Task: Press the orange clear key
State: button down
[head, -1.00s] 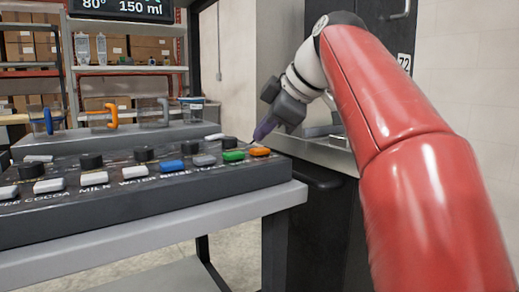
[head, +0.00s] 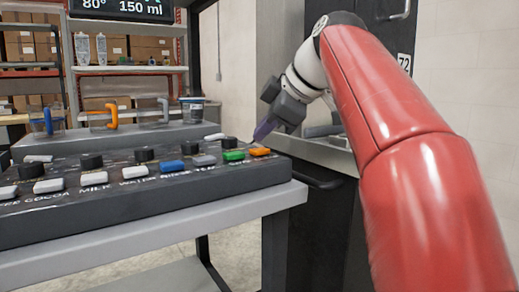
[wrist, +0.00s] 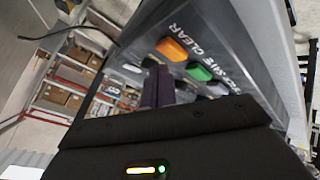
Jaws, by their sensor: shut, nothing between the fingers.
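The orange clear key (head: 260,152) is at the right end of the front row of keys on the dark sloped panel (head: 140,205). In the wrist view the orange key (wrist: 171,49) lies just beyond my fingertips, beside the printed word CLEAR. My gripper (head: 262,133) has purple fingers, closed together and empty. In the head view the fingertips are just above and behind the orange key, apart from it as far as I can tell. In the wrist view the fingers (wrist: 157,85) point toward the panel, next to the orange key.
A green key (head: 233,156) sits directly left of the orange one; it also shows in the wrist view (wrist: 199,71). Grey and blue keys (head: 172,166) and black knobs (head: 144,154) line the panel. Cups (head: 113,116) stand behind. A dark cabinet (head: 325,215) is at right.

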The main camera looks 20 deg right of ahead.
aim_at(264, 150)
jog(key=shift+f, duration=0.15)
jog(key=shift+f+b, duration=0.25)
jog(key=shift+b, duration=0.15)
jog(key=shift+f+b, duration=0.4)
jog(key=shift+f, duration=0.1)
dwell(0.5)
dwell(0.4)
jog(key=shift+r+p, duration=0.9)
notch_tip(264, 150, up, 5)
jog(key=p, duration=0.5)
jog(key=shift+r, duration=0.1)
